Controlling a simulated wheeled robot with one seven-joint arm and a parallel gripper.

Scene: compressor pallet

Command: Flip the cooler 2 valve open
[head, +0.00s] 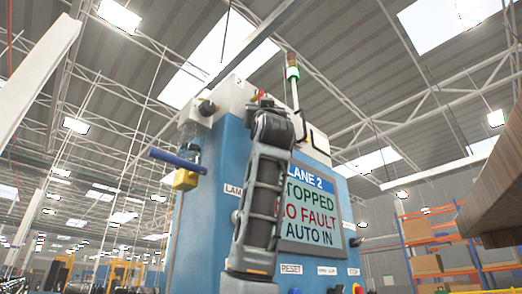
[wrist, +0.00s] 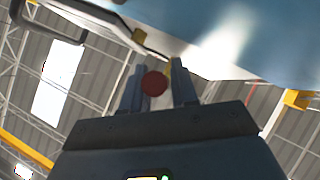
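A valve with a blue lever handle (head: 178,160) and a yellow body (head: 185,180) sits at the left side of the blue cabinet in the head view. Its lever lies nearly level; I see no readable label saying which cooler it serves. My gripper shows in the wrist view (wrist: 158,85) with its two fingers apart. A round red thing (wrist: 154,83) shows in the gap between them; I cannot tell whether it touches them or is beyond them. In the head view my arm stands before the cabinet, well right of the valve, and its fingers are not clear.
The blue cabinet (head: 215,150) carries a screen (head: 318,210) reading lane 2, stopped, no fault, auto in. A signal light (head: 292,72) rises above it. Shelves with boxes (head: 425,264) stand at the right. A brown surface (head: 490,190) juts in at the right edge.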

